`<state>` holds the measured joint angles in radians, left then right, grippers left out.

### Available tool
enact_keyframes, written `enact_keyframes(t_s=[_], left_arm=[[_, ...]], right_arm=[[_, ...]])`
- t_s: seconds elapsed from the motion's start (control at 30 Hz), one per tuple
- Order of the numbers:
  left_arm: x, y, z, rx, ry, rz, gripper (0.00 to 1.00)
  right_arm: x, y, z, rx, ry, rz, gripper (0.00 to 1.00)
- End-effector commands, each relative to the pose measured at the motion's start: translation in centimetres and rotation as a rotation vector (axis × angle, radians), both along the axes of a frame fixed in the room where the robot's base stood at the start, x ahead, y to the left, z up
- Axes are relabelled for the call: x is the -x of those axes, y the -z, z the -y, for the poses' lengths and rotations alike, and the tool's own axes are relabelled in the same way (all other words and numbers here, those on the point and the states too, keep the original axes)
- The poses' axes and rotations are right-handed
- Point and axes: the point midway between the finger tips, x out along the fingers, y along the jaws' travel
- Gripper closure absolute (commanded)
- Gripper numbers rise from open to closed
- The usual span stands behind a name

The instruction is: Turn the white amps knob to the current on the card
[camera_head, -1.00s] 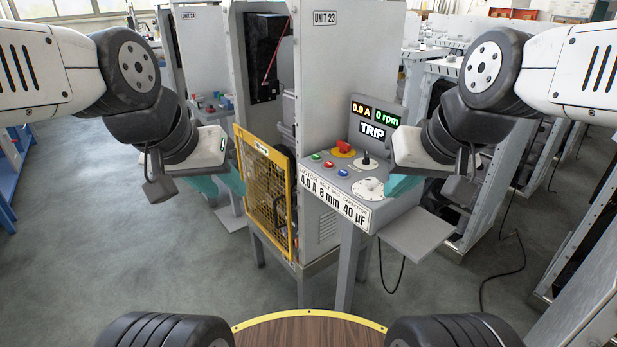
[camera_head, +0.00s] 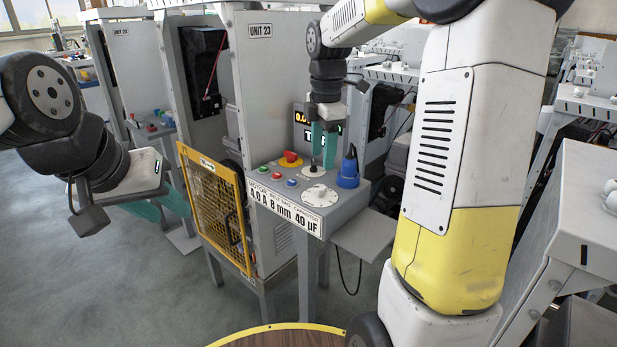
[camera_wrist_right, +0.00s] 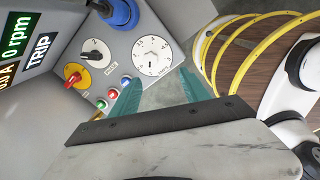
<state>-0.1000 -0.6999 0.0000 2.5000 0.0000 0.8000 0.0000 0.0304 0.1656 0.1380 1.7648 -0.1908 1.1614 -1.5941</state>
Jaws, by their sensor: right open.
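The white amps knob (camera_head: 320,196) is a round dial on the sloping grey panel. It also shows in the right wrist view (camera_wrist_right: 152,56), with marks around its face. The card (camera_head: 284,208) on the panel's front edge reads 4.0 A, 8 mm, 40 µF. My right gripper (camera_head: 323,162) points down above the panel, behind the knob in the head view. In the right wrist view its teal fingers (camera_wrist_right: 160,78) are spread, empty and apart from the knob. My left gripper (camera_head: 172,212) is open and empty, left of the yellow mesh guard.
The display (camera_wrist_right: 38,50) reads 0 rpm and TRIP. A yellow mesh guard (camera_head: 215,208) stands left; a grey shelf (camera_head: 365,238) juts out right.

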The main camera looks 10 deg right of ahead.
Motion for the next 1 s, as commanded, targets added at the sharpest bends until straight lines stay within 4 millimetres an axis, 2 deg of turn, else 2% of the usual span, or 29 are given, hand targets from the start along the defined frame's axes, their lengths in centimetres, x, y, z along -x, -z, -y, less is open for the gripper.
enact_keyframes(t_s=[0.03,0.1,0.2,0.37,0.7,0.83,1.0], left_arm=[[0.0,0.0,0.0,0.000,0.000,0.000,0.64],[0.0,0.0,0.0,0.000,0.000,0.000,0.64],[0.0,0.0,0.0,0.000,0.000,0.000,0.64],[0.0,0.0,0.0,0.000,0.000,0.000,0.64],[0.0,0.0,0.0,0.000,0.000,0.000,0.64],[0.0,0.0,0.0,0.000,0.000,0.000,0.64],[0.0,0.0,0.0,0.000,0.000,0.000,0.64]], right_arm=[[-1.2,0.9,0.1,0.008,-0.079,-0.027,0.46],[-2.2,1.7,0.1,0.016,-0.171,-0.048,0.46],[-3.0,2.4,0.2,0.023,-0.249,-0.067,0.46],[-3.1,3.7,0.3,0.024,-0.277,-0.075,0.46],[-3.1,8.9,0.3,0.024,-0.273,-0.074,0.46],[-3.1,9.9,0.2,0.024,-0.273,-0.072,0.46],[-3.1,10.3,0.2,0.024,-0.273,-0.072,0.46]])
